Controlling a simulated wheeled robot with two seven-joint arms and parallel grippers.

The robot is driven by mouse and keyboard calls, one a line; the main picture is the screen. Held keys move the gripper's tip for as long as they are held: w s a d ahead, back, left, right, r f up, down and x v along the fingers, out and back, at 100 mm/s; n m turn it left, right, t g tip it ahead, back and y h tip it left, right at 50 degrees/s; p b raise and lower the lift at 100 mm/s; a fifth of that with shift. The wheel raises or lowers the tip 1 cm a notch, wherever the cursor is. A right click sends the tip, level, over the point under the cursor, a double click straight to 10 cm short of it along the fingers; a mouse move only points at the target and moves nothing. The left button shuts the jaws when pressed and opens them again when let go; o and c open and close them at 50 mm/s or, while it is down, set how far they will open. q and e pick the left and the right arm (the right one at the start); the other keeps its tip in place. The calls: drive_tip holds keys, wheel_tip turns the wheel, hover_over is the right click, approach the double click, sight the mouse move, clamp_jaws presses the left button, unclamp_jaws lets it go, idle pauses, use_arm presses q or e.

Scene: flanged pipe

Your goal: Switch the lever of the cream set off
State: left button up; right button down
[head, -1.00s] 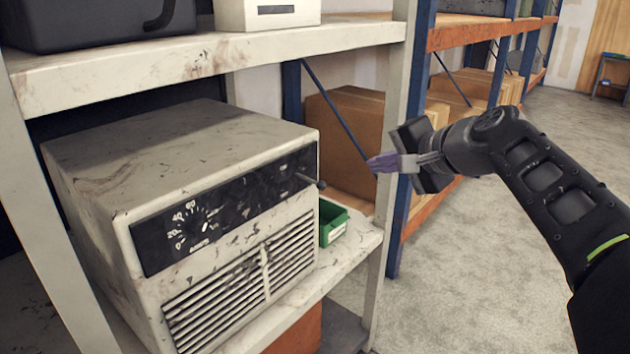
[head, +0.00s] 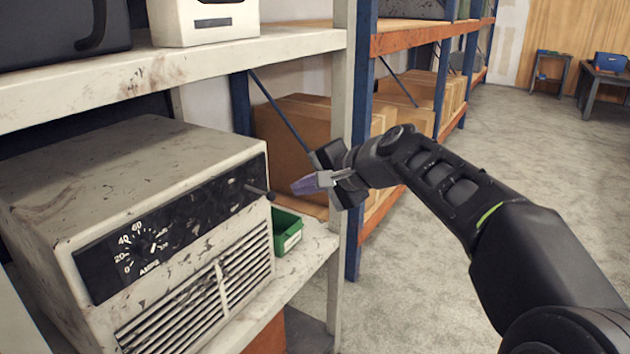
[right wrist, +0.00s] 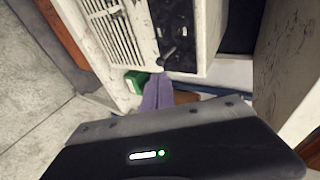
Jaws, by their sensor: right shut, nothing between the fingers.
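The cream set (head: 130,200) stands on the lower shelf at the left of the head view, with a black dial panel and a slatted grille. Its dark lever (head: 258,192) sticks out at the right end of the panel. In the right wrist view the lever (right wrist: 167,57) shows just beyond my fingertips. My right gripper (head: 303,186) is shut and empty, its purple fingers pointing left towards the lever with a small gap in the head view. The purple fingers also show in the right wrist view (right wrist: 158,92). My left gripper is not in view.
A green bin (head: 287,232) sits on the shelf right of the set. A pale shelf post (head: 343,120) stands behind my right gripper. The upper shelf board (head: 170,66) hangs above the set. Cardboard boxes (head: 285,140) are behind. Open floor lies to the right.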

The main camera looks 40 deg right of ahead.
sight(275, 197)
drive_tip(key=p+x, duration=0.1)
drive_tip(key=x, duration=0.7)
drive_tip(key=shift+f, duration=0.1)
drive_tip(key=shift+f+b, duration=0.2)
drive_tip(key=shift+b, duration=0.2)
wheel_tip(275, 197, down, 4)
drive_tip(key=t+b, duration=0.4)
drive_tip(key=b, duration=1.7)
drive_tip(key=shift+w+m+t+y+b, duration=0.15)
drive_tip(key=shift+m+t+y+b, duration=0.15)
drive_tip(key=shift+m+y+b, duration=0.1)
